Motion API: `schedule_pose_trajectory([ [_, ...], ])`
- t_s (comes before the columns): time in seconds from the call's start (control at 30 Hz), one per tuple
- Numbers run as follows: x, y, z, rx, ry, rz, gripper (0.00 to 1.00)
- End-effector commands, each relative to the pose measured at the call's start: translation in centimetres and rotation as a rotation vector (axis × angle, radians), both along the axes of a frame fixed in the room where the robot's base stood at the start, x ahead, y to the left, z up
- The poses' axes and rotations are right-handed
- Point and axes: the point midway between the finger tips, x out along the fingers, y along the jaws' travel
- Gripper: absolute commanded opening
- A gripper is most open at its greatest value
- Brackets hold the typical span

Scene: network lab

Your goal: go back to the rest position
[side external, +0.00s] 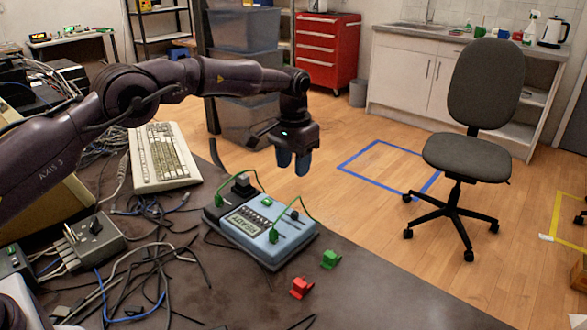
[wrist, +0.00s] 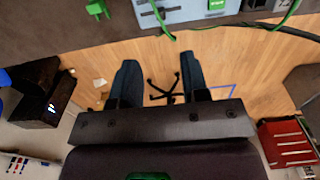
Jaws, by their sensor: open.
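My gripper (side external: 293,160) hangs fingers-down in the air beyond the back edge of the dark table, above and to the right of the blue tester box (side external: 262,232). Part of the tester (wrist: 190,10) also shows in the wrist view.
A beige keyboard (side external: 163,157) and tangled cables (side external: 140,270) lie on the left of the table. A power strip (side external: 92,240) sits at the left. Beyond the table are open floor, an office chair (side external: 468,158) and a red tool cabinet (side external: 326,50).

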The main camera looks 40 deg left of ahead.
Motion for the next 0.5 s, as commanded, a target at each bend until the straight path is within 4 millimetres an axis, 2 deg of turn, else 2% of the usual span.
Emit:
schedule_pose_trajectory([
  [0.2, 0.2, 0.0, 0.0, 0.000, -0.010, -0.003, 0.41],
  [0.27, 0.0, 0.0, -0.7, 0.000, -0.007, -0.006, 0.41],
  [0.37, -1.4, 0.1, -2.6, 0.003, 0.036, -0.011, 0.41],
  [0.43, -2.6, 0.3, -2.3, 0.003, 0.047, -0.014, 0.41],
  [0.5, -4.1, 0.5, -0.9, 0.003, 0.046, -0.017, 0.41],
])
